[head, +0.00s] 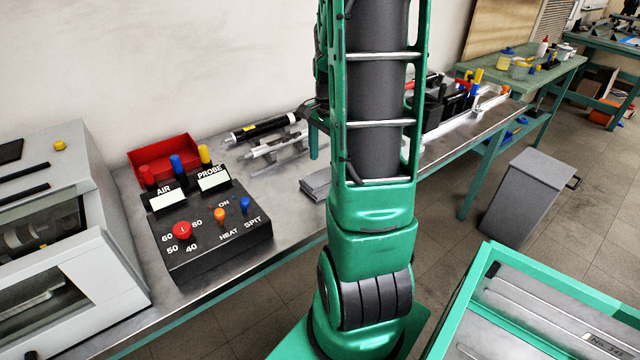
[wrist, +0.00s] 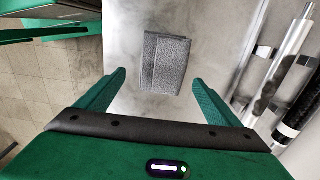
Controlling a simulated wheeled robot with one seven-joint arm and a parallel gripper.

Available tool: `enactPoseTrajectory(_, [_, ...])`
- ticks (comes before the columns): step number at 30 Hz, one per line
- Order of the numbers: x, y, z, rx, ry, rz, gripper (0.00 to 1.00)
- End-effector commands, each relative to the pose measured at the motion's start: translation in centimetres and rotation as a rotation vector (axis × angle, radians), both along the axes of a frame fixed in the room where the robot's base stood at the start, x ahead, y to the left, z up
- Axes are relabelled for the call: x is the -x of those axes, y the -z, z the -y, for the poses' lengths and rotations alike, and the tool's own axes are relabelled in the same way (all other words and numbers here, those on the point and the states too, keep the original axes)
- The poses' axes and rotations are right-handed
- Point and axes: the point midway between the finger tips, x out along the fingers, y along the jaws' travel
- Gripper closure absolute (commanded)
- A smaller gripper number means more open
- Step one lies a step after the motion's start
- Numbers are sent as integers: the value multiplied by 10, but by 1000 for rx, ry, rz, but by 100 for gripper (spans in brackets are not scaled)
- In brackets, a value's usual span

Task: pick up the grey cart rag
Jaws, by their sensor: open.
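The grey cart rag (wrist: 165,64) is a folded, textured cloth lying flat on the metal bench top. In the wrist view it is just beyond my gripper (wrist: 158,82), roughly centred between the two green fingers. The fingers are open with nothing between them, and the rag is apart from both. In the head view the rag (head: 317,186) lies on the bench beside my green arm, which hides part of it. My gripper is mostly hidden behind my arm in the head view.
A black control box (head: 205,225) with knobs and a red tray (head: 163,158) stand left of the rag. Metal and black rods on supports (head: 265,130) lie behind it. A grey bin (head: 527,195) stands on the floor at right. Bare bench surrounds the rag.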

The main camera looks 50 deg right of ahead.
Motion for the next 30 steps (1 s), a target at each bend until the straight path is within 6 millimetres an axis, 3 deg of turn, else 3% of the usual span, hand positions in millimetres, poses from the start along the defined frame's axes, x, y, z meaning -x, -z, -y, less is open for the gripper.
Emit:
enactPoseTrajectory(12, [-3, 46, -8, -1, 0, -2, 13])
enactPoseTrajectory(22, [-4, 53, -8, 0, -1, 0, 13])
enactPoseTrajectory(28, [-4, 53, -8, 0, -1, 0, 57])
enactPoseTrajectory(30, [-4, 52, -8, 0, -1, 1, 57])
